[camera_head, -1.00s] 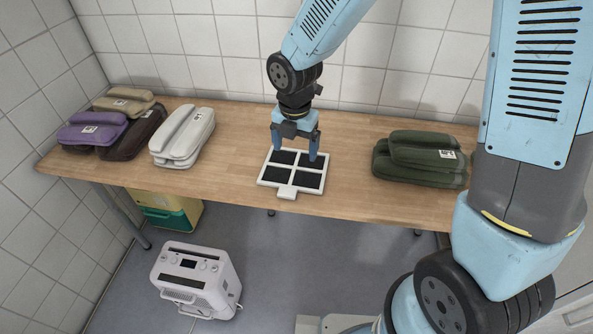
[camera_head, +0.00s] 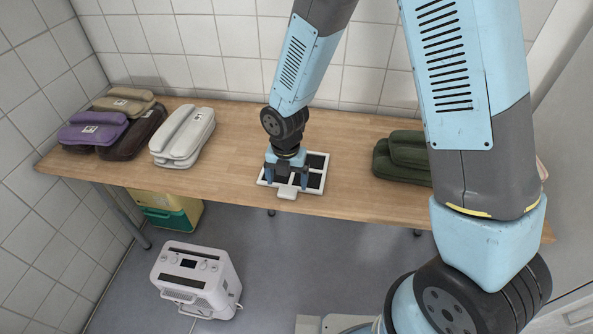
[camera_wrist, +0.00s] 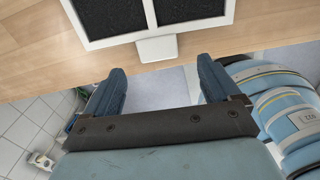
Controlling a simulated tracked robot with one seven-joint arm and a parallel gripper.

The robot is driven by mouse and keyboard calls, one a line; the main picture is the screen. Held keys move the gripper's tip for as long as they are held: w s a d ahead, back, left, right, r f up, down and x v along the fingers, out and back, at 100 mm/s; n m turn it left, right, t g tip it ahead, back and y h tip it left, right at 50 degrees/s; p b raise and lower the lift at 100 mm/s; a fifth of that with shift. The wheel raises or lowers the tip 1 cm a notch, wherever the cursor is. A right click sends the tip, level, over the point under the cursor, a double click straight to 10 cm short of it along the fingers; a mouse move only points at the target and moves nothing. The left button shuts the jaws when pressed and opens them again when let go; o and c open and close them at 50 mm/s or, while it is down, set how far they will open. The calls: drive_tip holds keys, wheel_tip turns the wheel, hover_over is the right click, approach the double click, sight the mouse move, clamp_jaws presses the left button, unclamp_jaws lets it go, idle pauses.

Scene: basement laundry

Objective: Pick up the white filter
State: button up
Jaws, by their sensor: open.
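The white filter (camera_head: 266,182) is a flat white frame with black panels, lying on the wooden table near its front edge. Its small white tab (camera_head: 287,191) points toward the front edge. My gripper (camera_head: 287,184) is over the front part of the filter in the head view and hides part of it. In the wrist view the filter's frame (camera_wrist: 190,26) is at the top, with its tab (camera_wrist: 157,49) centred just ahead of the gap between my fingers (camera_wrist: 162,85). The fingers are apart with nothing between them. I cannot tell whether they touch the filter.
On the wooden table (camera_head: 232,150) a light grey folded bundle (camera_head: 183,137) lies left of the filter, with purple (camera_head: 92,130) and tan (camera_head: 124,101) bundles farther left. A dark green bundle (camera_head: 402,160) lies right, partly hidden by my arm. A white appliance (camera_head: 195,282) stands on the floor.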

sight(287, 193)
drive_tip(key=shift+a+f, duration=0.15)
drive_tip(key=shift+f, duration=2.45)
drive_tip(key=shift+c, duration=0.3)
drive_tip(key=shift+r, duration=0.1)
drive_tip(key=c, duration=1.3)
